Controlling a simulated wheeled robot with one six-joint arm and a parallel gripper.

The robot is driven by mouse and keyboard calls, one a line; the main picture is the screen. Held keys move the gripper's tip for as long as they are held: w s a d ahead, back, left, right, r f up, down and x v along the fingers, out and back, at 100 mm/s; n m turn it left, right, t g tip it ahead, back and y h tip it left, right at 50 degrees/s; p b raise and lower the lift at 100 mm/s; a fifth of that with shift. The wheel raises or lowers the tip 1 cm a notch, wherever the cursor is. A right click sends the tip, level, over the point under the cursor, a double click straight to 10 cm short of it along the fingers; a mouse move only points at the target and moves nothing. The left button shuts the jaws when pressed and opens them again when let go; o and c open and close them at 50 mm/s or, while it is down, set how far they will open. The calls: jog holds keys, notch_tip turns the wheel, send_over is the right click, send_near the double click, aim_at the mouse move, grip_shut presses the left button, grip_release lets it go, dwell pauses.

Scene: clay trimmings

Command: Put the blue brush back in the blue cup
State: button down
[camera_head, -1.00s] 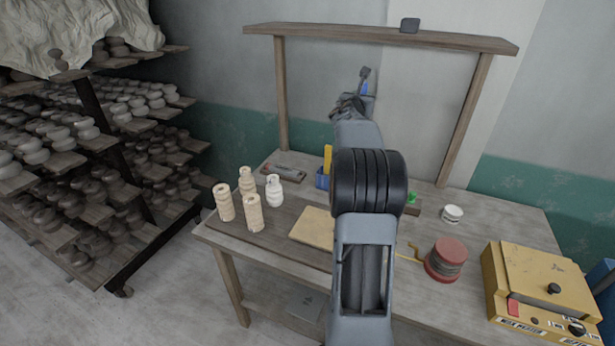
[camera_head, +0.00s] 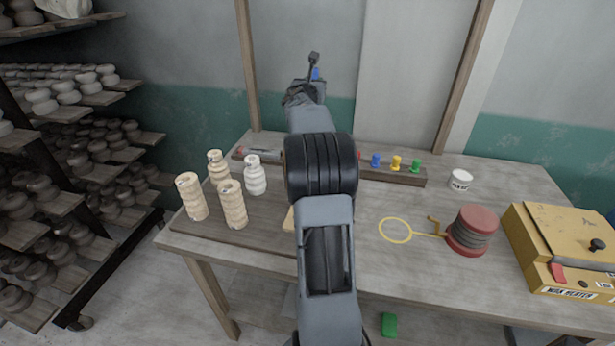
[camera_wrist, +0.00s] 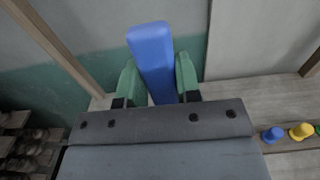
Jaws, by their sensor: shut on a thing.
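My gripper (camera_head: 314,80) is raised well above the back of the table. In the wrist view its green fingers (camera_wrist: 157,82) are closed on both sides of the blue brush (camera_wrist: 152,58). In the head view only a small blue part of the brush (camera_head: 317,74) shows at the fingers. No blue cup can be made out now; my arm covers the middle of the table.
Several beige and white bottle-like pieces (camera_head: 230,205) stand at the table's left. A rack holds blue (camera_head: 376,160), yellow (camera_head: 396,163) and green knobs. Wooden posts flank the back.

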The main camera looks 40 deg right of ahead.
jog(key=f+b, duration=0.1)
jog(key=f, duration=0.1)
jog(key=f+b, duration=0.4)
jog(key=f, duration=0.1)
jog(key=shift+w+f, duration=0.1)
jog(key=shift+w, duration=0.2)
notch_tip(320, 180, down, 10)
jog(key=b, duration=0.3)
jog(key=shift+r, duration=0.2)
jog(key=shift+f+b, duration=0.25)
jog(key=shift+b, duration=0.05)
jog(key=c, duration=0.8)
grip_release()
jog(key=shift+r, duration=0.1)
jog(key=shift+r+p, duration=0.1)
jog(key=shift+p, duration=0.6)
jog(key=b+v, duration=0.1)
jog(key=v, duration=0.8)
jog(key=b+v, duration=0.1)
jog(key=v, duration=0.4)
jog(key=shift+f+b, duration=0.35)
jog(key=shift+r, duration=0.1)
